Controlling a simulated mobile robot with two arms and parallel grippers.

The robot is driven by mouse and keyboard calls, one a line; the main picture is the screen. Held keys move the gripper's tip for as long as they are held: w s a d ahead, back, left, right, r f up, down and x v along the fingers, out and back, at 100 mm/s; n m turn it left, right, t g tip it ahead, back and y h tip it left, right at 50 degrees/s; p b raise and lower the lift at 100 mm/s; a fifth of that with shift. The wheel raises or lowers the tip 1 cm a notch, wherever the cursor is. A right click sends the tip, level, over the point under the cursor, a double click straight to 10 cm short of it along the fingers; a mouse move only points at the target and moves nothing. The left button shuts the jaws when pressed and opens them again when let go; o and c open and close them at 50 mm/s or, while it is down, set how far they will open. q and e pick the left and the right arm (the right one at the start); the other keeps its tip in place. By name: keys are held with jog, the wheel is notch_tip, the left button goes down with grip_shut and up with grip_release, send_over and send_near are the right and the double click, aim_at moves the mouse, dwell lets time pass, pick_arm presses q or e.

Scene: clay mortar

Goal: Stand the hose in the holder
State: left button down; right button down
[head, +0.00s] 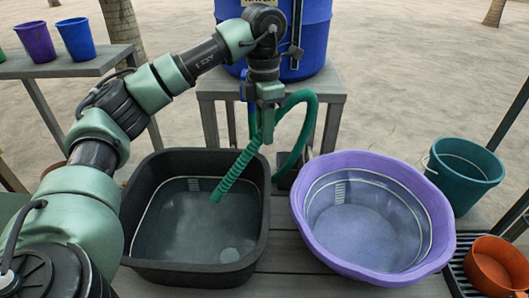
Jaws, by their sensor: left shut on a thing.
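The green hose (236,172) has a ribbed end that slants down and left over the black tub (262,232). The rest of the hose loops to the right and runs down behind the tubs. My left gripper (267,128) is shut on the hose above the back rim of the black tub, in front of the blue barrel (328,40). A small dark block (287,180) sits by the low part of the hose between the tubs; I cannot tell if it is the holder. My right gripper is not in view.
A purple tub (440,222) of water stands right of the black tub on the plank table (280,283). A teal bucket (462,178) and an orange pot (497,266) stand at the right. Purple (35,42) and blue (76,39) cups stand at the back left.

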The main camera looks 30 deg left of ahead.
pick_arm(q)
notch_tip(320, 180, up, 10)
jog(key=p, duration=0.3)
jog(key=shift+w+d+r, duration=0.1)
jog(key=shift+w+d, duration=0.05)
jog(key=w+d+r+p, duration=0.3)
jog(key=w+r+p, duration=0.2)
jog(key=p, duration=0.5)
jog(key=shift+r+p, duration=0.4)
jog(key=shift+r, duration=0.55)
jog(key=shift+d, duration=0.1)
